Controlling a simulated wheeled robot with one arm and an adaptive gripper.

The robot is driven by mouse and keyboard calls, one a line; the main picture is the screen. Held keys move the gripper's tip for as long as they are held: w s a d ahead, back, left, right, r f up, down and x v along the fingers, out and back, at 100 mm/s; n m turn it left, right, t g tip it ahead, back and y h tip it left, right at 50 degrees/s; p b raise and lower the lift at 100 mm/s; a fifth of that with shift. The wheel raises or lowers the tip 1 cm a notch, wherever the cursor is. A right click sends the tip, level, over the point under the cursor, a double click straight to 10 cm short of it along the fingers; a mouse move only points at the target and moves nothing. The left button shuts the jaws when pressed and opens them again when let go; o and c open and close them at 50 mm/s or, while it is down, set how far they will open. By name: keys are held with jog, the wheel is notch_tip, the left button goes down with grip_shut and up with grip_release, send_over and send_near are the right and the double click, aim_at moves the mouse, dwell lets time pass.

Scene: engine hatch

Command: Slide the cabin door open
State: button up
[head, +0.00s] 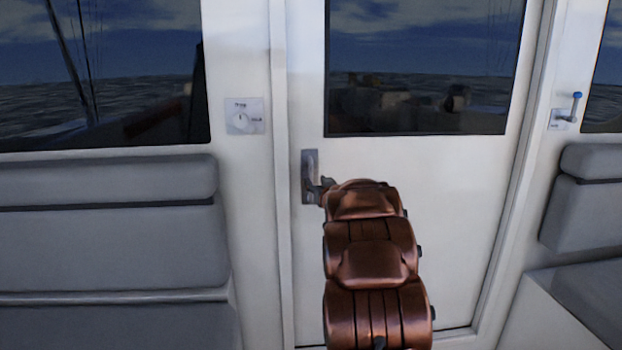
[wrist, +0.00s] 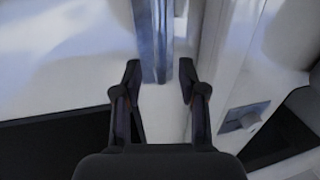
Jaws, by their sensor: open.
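The white cabin door (head: 430,215) with a dark window stands in its frame in the head view, its left edge against the door post. Its upright metal handle (head: 309,165) is near that left edge. My gripper (head: 323,188) is at the handle's lower part, mostly hidden behind my copper-coloured arm. In the wrist view, my gripper (wrist: 160,72) has its two dark fingers apart. The handle (wrist: 153,35) lies between and just beyond the fingertips, closer to the left finger. I cannot tell whether a finger touches it.
A small panel with a rotary knob (head: 244,116) is on the wall left of the door. A blue-tipped lever (head: 575,107) is on the wall at the right. Grey padded seats stand left (head: 105,245) and right (head: 590,215) of the door.

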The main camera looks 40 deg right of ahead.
aim_at(312, 178)
jog(key=shift+x, duration=2.95)
jog(key=shift+a, duration=0.1)
jog(key=shift+c, duration=0.3)
grip_shut()
